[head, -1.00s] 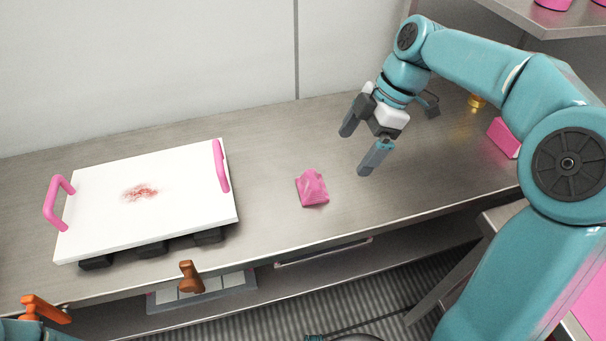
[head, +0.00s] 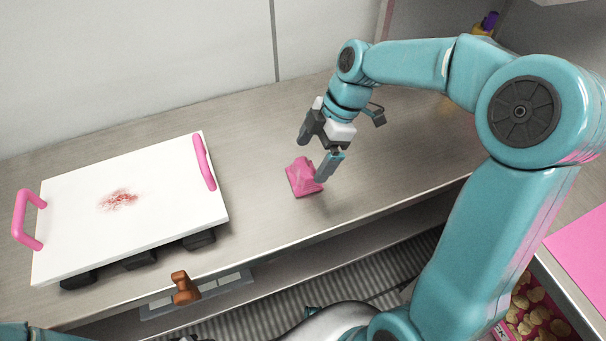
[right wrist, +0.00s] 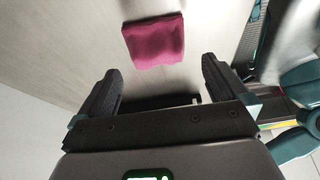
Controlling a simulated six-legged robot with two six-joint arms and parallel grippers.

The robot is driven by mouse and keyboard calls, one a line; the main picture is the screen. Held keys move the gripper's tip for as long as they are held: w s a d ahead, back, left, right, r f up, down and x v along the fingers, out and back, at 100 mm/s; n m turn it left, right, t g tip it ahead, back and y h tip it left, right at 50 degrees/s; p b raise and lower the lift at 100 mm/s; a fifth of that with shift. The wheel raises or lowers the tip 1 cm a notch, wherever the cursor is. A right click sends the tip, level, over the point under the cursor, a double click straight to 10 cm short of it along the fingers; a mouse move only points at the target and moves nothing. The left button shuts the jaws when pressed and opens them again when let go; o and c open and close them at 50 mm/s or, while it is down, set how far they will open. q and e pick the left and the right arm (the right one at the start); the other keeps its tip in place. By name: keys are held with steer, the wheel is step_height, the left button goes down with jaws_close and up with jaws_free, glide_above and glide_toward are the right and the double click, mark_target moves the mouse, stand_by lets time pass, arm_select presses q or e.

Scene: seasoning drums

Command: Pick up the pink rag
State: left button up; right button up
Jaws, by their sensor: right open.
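The pink rag (head: 300,178) lies crumpled on the steel counter, right of the white board. My right gripper (head: 313,160) is open and hangs over the rag's right and far side in the head view. One fingertip partly overlaps the rag in that view; I cannot tell whether it touches. In the right wrist view the rag (right wrist: 154,40) lies beyond the two spread fingertips (right wrist: 160,78), between their lines, with nothing between the fingers. My left gripper does not show clearly; only a bit of teal arm is at the lower left.
A white board (head: 80,220) with pink handles and a red stain stands on black feet at the left. The steel counter (head: 255,130) is clear around the rag. A brown handle-like piece (head: 184,288) is by the front edge. Yellowish pieces (head: 530,312) fill a bin at lower right.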

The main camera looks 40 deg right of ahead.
mark_target(306, 166)
steer(key=x, duration=0.6)
steer(key=shift+w, duration=0.2)
steer(key=shift+c, duration=0.3)
steer(key=c, duration=0.8)
